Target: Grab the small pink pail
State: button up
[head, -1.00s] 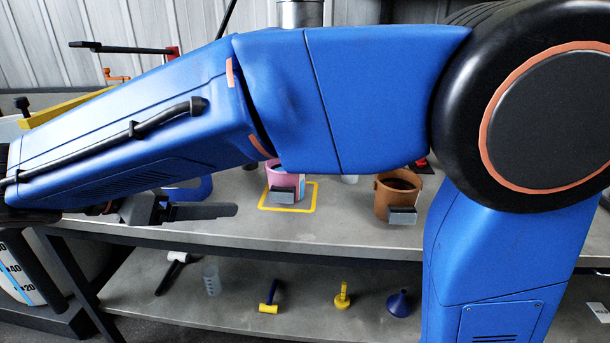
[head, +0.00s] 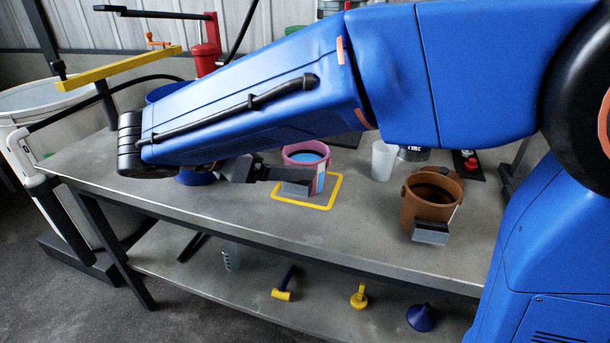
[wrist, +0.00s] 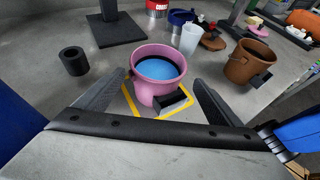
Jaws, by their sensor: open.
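The small pink pail (head: 307,155) stands upright on the grey workbench, inside a yellow square outline, with blue contents showing at its top. In the wrist view the pink pail (wrist: 145,88) has a dark block-like handle (wrist: 172,102) on its near side. My gripper (head: 283,180) is open and low over the bench, at the pail's left in the head view. In the wrist view my open gripper (wrist: 160,90) has one finger on each side of the pail, with gaps showing. The pail partly hides behind my gripper and arm in the head view.
A brown pail (head: 432,195) with a grey block handle stands to the right. A clear cup (head: 383,160) stands behind, between the pails. The bench front (head: 230,225) is clear.

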jog(key=x, duration=0.9)
jog(key=shift+w+f, duration=0.3)
jog(key=shift+w, duration=0.05)
jog(key=shift+c, duration=0.6)
jog(key=shift+r, duration=0.15)
jog(key=c, duration=1.5)
